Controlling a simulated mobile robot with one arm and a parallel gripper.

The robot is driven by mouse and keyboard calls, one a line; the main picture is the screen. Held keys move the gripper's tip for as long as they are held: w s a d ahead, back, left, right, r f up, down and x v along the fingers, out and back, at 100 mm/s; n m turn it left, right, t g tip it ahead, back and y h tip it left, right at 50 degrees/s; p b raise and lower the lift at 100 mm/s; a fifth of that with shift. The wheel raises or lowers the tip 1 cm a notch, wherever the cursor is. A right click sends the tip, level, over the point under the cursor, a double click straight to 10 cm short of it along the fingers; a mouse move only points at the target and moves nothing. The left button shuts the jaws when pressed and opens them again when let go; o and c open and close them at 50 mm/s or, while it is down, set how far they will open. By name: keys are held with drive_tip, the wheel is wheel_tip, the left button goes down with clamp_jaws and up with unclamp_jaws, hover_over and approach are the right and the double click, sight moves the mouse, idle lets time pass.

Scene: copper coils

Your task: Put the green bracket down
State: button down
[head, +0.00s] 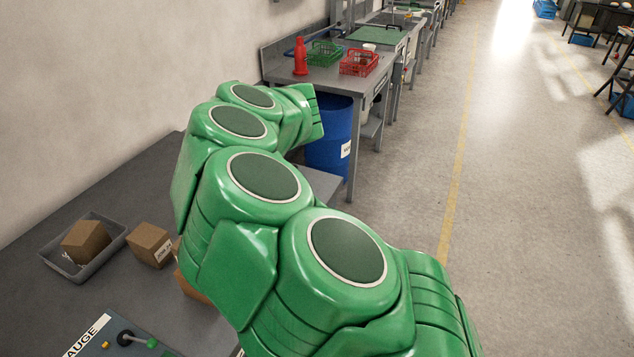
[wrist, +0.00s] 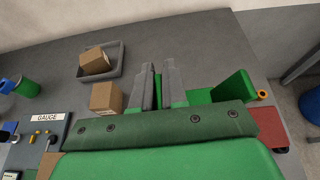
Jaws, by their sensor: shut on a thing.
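In the wrist view my gripper (wrist: 160,68) reaches over the grey bench, with its two grey fingers a short way apart. The green bracket (wrist: 235,88) shows there as green plates between and to the right of the fingers, with an upright plate at its right end. The fingers are shut on it. My gripper's housing covers its near part, and I cannot tell whether it touches the bench top. In the head view my green arm hides the gripper, and I cannot make out the bracket.
A grey tray (wrist: 119,68) holds a cardboard box (wrist: 95,61). Another cardboard box (wrist: 106,97) stands left of the fingers. A gauge panel (wrist: 53,130) lies at left, a red surface (wrist: 272,125) at right. The bench beyond the fingers is clear. A blue barrel (head: 328,145) stands past the bench.

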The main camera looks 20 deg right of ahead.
drive_tip(key=s+d+f, duration=0.1)
drive_tip(key=s+d, duration=0.3)
drive_tip(key=d, duration=0.8)
drive_tip(key=s+d+f, duration=0.1)
drive_tip(key=s+d, duration=0.3)
drive_tip(key=d, duration=0.8)
wheel_tip(320, 180, down, 10)
drive_tip(key=shift+m+t, duration=0.3)
drive_tip(key=shift+w+d+f, duration=0.35)
drive_tip(key=shift+w+f, duration=1.25)
drive_tip(key=shift+w, duration=0.7)
drive_tip(key=shift+w+d+f, duration=0.35)
drive_tip(key=shift+w+f, duration=1.25)
drive_tip(key=shift+w, duration=0.7)
drive_tip(key=shift+w+d+f, duration=0.35)
drive_tip(key=shift+w+f, duration=1.25)
drive_tip(key=shift+w, duration=0.7)
drive_tip(key=shift+f, duration=0.1)
drive_tip(key=shift+w+f, duration=0.1)
drive_tip(key=shift+w, duration=0.05)
drive_tip(key=shift+d+f+h, duration=0.1)
drive_tip(key=shift+f+h, duration=0.2)
drive_tip(key=shift+f, duration=1.25)
drive_tip(key=shift+f, duration=0.1)
